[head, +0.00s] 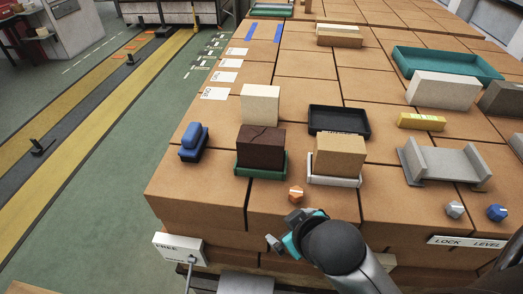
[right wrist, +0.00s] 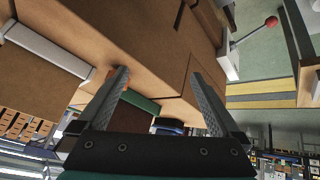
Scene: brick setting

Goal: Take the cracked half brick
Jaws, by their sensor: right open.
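The cracked half brick (head: 261,146) is dark brown with a crack line across its top. It sits in a green tray (head: 243,172) near the front of the brick-topped surface. In the right wrist view the green tray's edge (right wrist: 140,100) shows between my fingers, with part of the dark brick (right wrist: 124,117) beside it. My right gripper (head: 285,231) is at the front edge of the surface, below and slightly right of the brick in the head view. It is open and empty, apart from the brick; its fingers also show in the wrist view (right wrist: 160,75). My left gripper is out of view.
A tan brick (head: 340,155) in a white tray (head: 334,181) stands just right. A cream brick (head: 260,104) is behind, a blue object (head: 193,141) left. An orange knob (head: 296,194) lies between gripper and trays. A black tray (head: 338,120) and grey channel (head: 445,164) are farther right.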

